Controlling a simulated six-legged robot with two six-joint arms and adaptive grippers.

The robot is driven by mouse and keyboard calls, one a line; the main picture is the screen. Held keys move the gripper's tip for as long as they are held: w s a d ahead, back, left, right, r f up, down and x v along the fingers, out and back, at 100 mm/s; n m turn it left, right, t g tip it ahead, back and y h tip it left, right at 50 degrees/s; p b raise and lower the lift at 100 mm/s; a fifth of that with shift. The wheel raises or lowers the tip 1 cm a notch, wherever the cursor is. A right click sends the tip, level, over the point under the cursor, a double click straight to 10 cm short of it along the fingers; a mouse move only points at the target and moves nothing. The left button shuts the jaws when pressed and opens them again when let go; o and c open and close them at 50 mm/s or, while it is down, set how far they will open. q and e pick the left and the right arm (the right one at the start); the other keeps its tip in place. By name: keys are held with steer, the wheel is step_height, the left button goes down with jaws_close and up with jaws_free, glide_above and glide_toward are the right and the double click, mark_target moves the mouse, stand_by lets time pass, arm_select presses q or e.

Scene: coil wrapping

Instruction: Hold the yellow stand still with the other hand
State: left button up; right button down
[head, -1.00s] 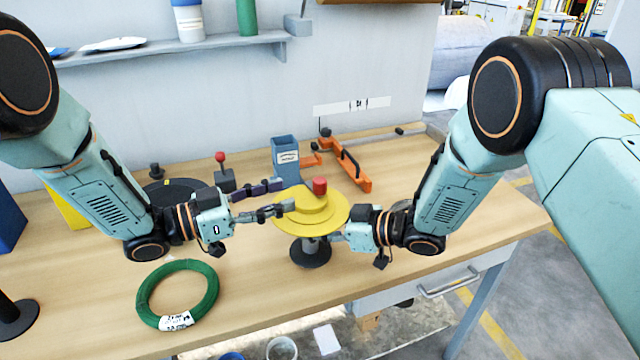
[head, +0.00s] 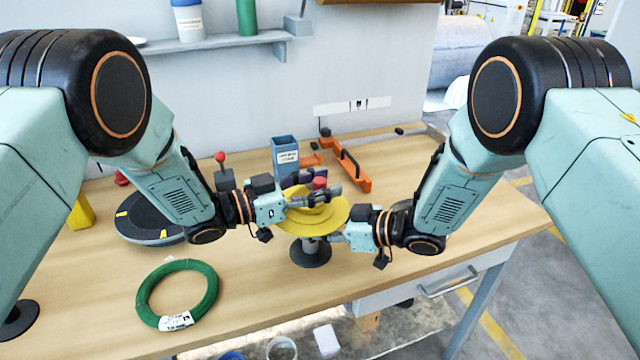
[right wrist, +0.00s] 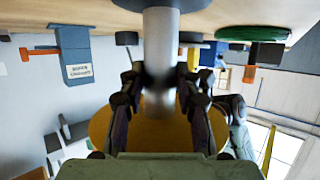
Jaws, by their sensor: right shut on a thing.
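The yellow stand (head: 328,217) is a round yellow disc with a raised hub and a red knob (head: 319,183) on top. It stands on a grey column with a dark round foot (head: 310,253) on the table. My right gripper (head: 335,238) is shut on the column just under the disc. The right wrist view shows the grey column (right wrist: 161,50) between its fingers, with the yellow disc (right wrist: 101,128) behind them. My left gripper (head: 318,188) is over the disc, its fingers apart on either side of the red knob. Whether they touch the knob is hidden.
A green coil with a white label (head: 205,297) lies on the table at the front left. A blue box (head: 285,157) and an orange tool (head: 352,168) stand behind the stand. A dark round turntable (head: 150,222) is at the left. The right front table is clear.

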arm_select(q)
jaws_close()
stand_by(0.3)
steer(key=shift+d+n+t+y, duration=0.15)
steer(key=shift+n+t+y, duration=1.1)
steer(key=shift+t, duration=0.55)
steer(key=shift+n+t+y, duration=0.55)
steer(key=shift+n+t, duration=0.35)
steer(key=shift+n, duration=0.05)
steer(key=shift+o, duration=0.7)
jaws_free()
steer(key=shift+a, duration=0.2)
